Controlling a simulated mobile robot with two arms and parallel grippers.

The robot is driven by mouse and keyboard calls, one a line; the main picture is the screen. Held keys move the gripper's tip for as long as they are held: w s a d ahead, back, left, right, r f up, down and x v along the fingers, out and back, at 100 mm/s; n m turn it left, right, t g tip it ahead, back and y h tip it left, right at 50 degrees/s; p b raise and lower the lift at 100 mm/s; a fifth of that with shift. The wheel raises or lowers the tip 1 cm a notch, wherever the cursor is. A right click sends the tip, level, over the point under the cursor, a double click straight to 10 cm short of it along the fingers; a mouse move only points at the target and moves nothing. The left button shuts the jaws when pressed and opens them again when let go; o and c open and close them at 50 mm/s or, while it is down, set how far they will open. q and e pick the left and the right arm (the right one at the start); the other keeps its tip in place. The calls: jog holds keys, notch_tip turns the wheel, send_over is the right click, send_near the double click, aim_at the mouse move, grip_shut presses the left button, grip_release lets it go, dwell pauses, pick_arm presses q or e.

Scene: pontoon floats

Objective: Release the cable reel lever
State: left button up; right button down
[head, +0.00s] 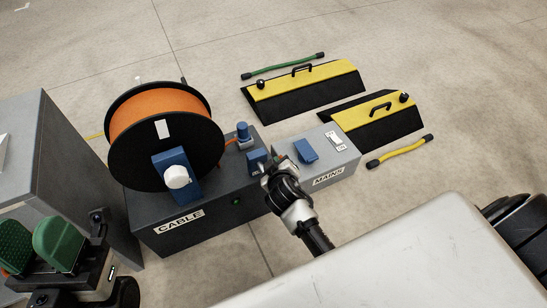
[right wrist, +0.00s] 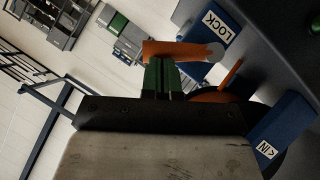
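The cable reel (head: 165,125) has black flanges and orange cable, and stands on a dark box labelled CABLE (head: 180,222). An orange lever (right wrist: 175,50) with a grey round end shows in the right wrist view, beside a blue block labelled LOCK (right wrist: 215,30). My right gripper (right wrist: 163,68) has its green fingers close together, their tips at the lever's edge; I cannot tell whether they touch it. In the head view the right gripper (head: 268,168) is over the box's right part and hides much of the lever. My left gripper (head: 36,245) is open at lower left, apart from the reel.
A grey box labelled MAINS (head: 345,165) with a blue part (head: 306,151) adjoins on the right. Two yellow-black ramps (head: 300,92) (head: 375,118), a green cable (head: 283,66) and a yellow cable (head: 399,152) lie on the floor behind. A grey cabinet (head: 60,150) stands left.

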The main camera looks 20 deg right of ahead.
pick_arm(q)
jog(key=w+f+g+y+p, duration=0.4)
jog(key=w+f+g, duration=0.5)
jog(key=g, duration=0.5)
jog(key=shift+w+d+f+m+p, duration=0.3)
jog(key=shift+w+p, duration=0.3)
jog(key=shift+w, duration=0.1)
pick_arm(e)
jog(key=shift+w+d+f+m+y, duration=0.1)
jog(key=shift+d+f+m+y, duration=0.8)
jog(key=shift+d+y, duration=0.15)
jog(key=shift+r, duration=0.15)
